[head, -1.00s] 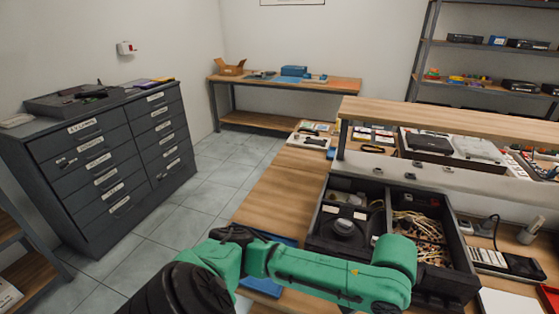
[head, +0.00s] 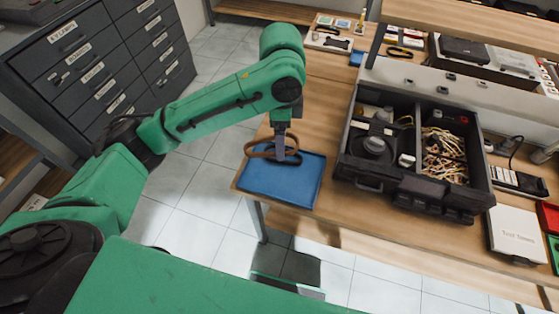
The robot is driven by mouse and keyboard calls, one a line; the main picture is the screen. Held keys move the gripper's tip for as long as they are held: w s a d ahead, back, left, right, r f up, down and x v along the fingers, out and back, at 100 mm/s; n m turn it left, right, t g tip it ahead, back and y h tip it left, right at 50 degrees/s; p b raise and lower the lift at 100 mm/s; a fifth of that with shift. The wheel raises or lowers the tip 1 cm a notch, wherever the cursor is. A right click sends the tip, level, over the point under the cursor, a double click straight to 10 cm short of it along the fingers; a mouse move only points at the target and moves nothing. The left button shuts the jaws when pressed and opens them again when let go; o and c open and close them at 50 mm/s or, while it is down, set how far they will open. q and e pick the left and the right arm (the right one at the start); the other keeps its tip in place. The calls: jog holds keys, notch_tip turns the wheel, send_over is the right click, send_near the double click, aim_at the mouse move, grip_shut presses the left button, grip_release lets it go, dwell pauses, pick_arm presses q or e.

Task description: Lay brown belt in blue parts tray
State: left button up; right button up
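The brown belt (head: 259,154) is a curled loop at the far edge of the blue parts tray (head: 280,185). The tray is a shallow blue tray on the left end of the wooden bench. My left gripper (head: 279,153) points down over the tray's far part, with its narrow fingers together at the belt; it appears shut on the belt. I cannot tell whether the belt's underside touches the tray. My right gripper is not in view.
An open black case (head: 399,193) with cables and parts stands right of the tray, with bare bench between. A white box (head: 517,235) lies farther right. The bench's front edge is close to the tray. A grey drawer cabinet (head: 95,65) stands at the left.

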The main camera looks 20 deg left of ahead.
pick_arm(q)
jog(key=r+m, duration=0.1)
jog(key=b, duration=0.2)
send_over(282, 182)
notch_tip(282, 182, down, 7)
jog(key=shift+m, duration=0.3)
notch_tip(282, 182, down, 13)
jog(key=shift+d+r+p, duration=0.1)
jog(key=shift+p, duration=0.7)
jog(key=o, duration=1.2)
jog(key=shift+c, duration=0.2)
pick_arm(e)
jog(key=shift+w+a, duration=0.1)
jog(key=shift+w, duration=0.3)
pick_arm(q)
notch_tip(282, 182, up, 12)
jog(key=shift+b, duration=0.35)
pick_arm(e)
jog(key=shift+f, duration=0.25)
pick_arm(q)
jog(key=shift+r, duration=0.1)
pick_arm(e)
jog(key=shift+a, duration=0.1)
